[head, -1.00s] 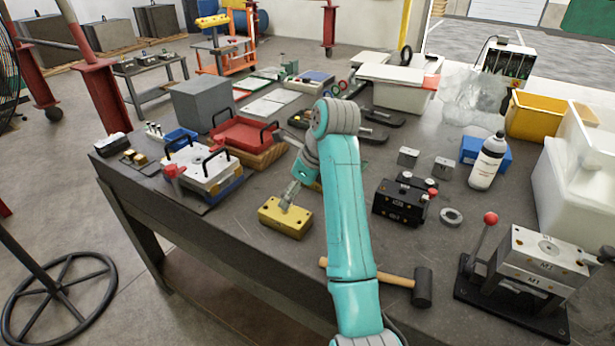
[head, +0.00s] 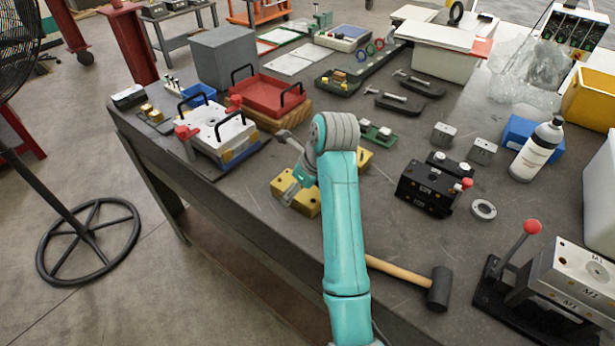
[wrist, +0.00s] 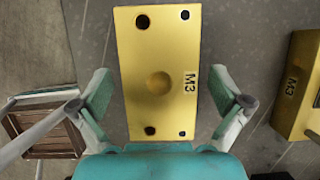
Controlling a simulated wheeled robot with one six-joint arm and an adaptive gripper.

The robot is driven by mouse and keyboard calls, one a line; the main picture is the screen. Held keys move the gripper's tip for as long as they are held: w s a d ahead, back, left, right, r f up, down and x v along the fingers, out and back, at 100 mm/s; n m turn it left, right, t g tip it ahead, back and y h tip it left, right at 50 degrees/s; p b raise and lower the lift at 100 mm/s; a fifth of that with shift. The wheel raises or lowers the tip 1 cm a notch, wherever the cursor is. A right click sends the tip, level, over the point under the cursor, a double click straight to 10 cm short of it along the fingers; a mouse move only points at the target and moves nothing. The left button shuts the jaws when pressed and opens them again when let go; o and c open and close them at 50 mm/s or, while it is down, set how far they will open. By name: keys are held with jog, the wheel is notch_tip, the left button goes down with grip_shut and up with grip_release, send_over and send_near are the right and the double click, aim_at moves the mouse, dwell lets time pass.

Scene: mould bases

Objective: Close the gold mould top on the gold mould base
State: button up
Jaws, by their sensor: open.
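A gold block (wrist: 158,50) marked M3 fills the middle of the wrist view, with corner holes and a round feature at its centre. It also shows in the head view (head: 309,203), near the table's front edge. My gripper (wrist: 160,92) is open, its two fingers apart on either side of this block, with no clear contact. In the head view my gripper (head: 296,188) is over the block and partly hidden by my arm. A second gold block (wrist: 300,75), also marked M3, lies to the right; in the head view it (head: 364,158) is mostly behind my arm. I cannot tell which is the top.
A white-topped mould (head: 217,133) and a red tray (head: 268,100) stand to the left. A black block (head: 425,190), a steel ring (head: 483,209) and a mallet (head: 438,289) are to the right. A lever press (head: 560,280) stands at the far right.

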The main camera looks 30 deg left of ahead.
jog(key=c, duration=1.8)
jog(key=shift+c, duration=0.3)
jog(key=shift+r, duration=0.1)
jog(key=shift+r, duration=0.35)
jog(key=shift+r, duration=1.05)
